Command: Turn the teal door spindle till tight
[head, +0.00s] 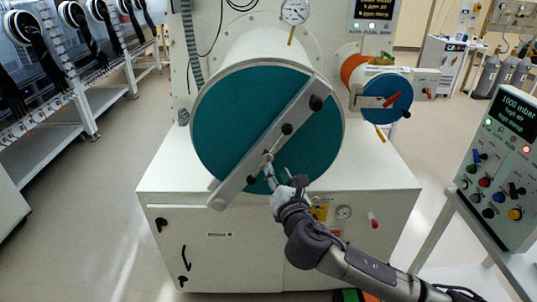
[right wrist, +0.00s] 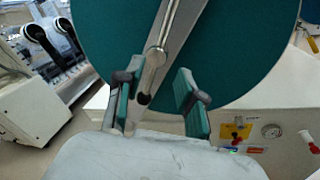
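The large teal door (head: 225,115) closes the front of the white cylinder. A pale clamp bar (head: 232,186) crosses it diagonally. The door spindle (head: 268,157) sits at the bar's middle, a metal hub with a thin handle and black knobs. In the right wrist view the spindle hub (right wrist: 156,57) and a lower black knob show between the finger lines. My right gripper (head: 277,176) is just below the hub, in front of the door. Its fingers (right wrist: 158,95) are apart, with nothing visibly held. Whether they touch the handle I cannot tell. My left gripper is out of view.
A smaller blue door (head: 388,98) with a red handle is at the upper right. A white cabinet (head: 225,235) stands below the teal door. A control panel (head: 503,165) is at the right. Gloveboxes (head: 60,70) line the left, with open floor between.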

